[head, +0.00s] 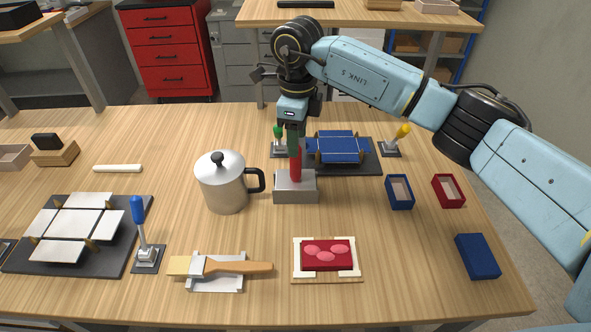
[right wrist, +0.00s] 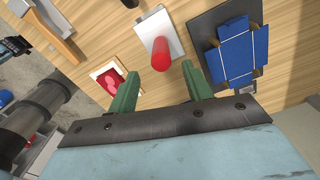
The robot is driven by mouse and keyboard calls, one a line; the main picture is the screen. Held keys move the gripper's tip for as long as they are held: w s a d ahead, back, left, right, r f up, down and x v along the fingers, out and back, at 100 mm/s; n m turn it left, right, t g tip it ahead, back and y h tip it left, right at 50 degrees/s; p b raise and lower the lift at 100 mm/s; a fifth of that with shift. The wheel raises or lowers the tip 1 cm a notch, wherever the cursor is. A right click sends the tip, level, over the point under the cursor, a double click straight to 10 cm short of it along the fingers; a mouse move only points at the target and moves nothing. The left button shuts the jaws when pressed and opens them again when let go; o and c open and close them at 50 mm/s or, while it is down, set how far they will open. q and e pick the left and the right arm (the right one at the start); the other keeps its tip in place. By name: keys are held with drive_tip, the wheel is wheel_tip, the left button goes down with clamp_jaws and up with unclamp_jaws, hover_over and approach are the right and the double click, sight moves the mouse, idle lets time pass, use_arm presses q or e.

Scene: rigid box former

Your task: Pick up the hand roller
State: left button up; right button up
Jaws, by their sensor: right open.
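A red upright handle (head: 296,168) stands on a grey metal block (head: 296,188) near the middle of the table. It is the likeliest hand roller, but no roller wheel shows. In the right wrist view the red handle (right wrist: 162,52) rises from the pale block (right wrist: 156,24). My right gripper (head: 294,152) points down at the top of the handle. In the right wrist view its green fingers (right wrist: 161,80) are spread apart, with the handle's end ahead of the gap and none of it clearly gripped. My left gripper is not in view.
A metal pot (head: 222,184) stands close left of the block. Behind it on the right are a blue box blank (head: 334,147) on a dark plate and a yellow-handled tool (head: 402,133). A brush (head: 238,267) and a red tray (head: 326,256) lie in front.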

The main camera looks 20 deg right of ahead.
sight(296, 170)
drive_tip(key=shift+w+a+f, duration=0.1)
drive_tip(key=shift+w+f, duration=0.05)
drive_tip(key=shift+f, duration=1.2)
drive_tip(key=shift+w+a+f, duration=0.1)
drive_tip(key=shift+f, duration=1.2)
clamp_jaws()
